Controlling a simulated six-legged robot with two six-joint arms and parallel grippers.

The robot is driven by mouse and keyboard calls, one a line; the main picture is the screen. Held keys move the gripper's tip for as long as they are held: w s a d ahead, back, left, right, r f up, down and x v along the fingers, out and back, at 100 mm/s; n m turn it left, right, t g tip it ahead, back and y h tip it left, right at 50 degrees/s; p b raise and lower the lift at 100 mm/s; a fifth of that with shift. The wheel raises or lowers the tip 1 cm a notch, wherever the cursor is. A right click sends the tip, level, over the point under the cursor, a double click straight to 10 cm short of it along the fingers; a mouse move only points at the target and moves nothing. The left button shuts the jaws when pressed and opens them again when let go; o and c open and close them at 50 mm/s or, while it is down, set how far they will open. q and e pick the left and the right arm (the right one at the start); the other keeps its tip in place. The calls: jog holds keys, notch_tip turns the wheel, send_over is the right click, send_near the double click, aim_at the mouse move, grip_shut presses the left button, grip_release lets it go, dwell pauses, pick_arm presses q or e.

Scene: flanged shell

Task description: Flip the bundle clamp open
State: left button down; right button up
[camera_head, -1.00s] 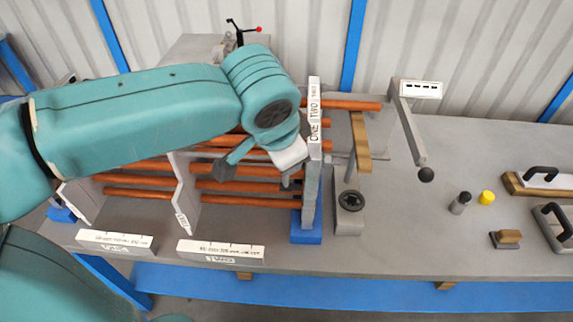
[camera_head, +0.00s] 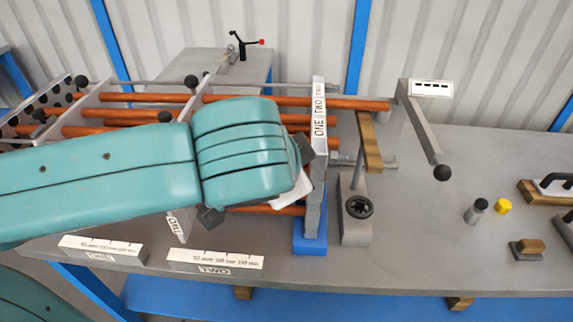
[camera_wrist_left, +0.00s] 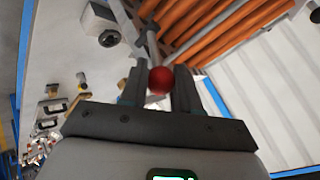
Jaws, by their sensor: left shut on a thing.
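In the left wrist view, a round red knob (camera_wrist_left: 160,81) sits between the two dark fingers of my left gripper (camera_wrist_left: 159,92), which is shut on it. In the head view my left wrist covers the rods just left of the upright plate marked ONE TWO (camera_head: 319,150). It hides the fingertips and the red knob there. My right gripper is in neither view.
A grey stand with a black handwheel (camera_head: 359,207) and a wooden bar (camera_head: 370,145) stand right of the plate. A grey arm with a black ball (camera_head: 442,172) overhangs the bench. Two labelled blocks lie along the front edge. A separate red-tipped lever (camera_head: 262,41) stands behind.

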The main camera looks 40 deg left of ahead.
pick_arm(q)
jog(key=shift+d+f, duration=0.1)
jog(key=shift+f, duration=0.05)
jog(key=c, duration=1.1)
grip_release()
jog(key=shift+d, duration=0.1)
jog(key=shift+s+r, duration=0.1)
jog(key=shift+r, duration=0.1)
jog(key=p+v, duration=0.3)
jog(key=v, duration=1.3)
jog(key=shift+a, duration=0.2)
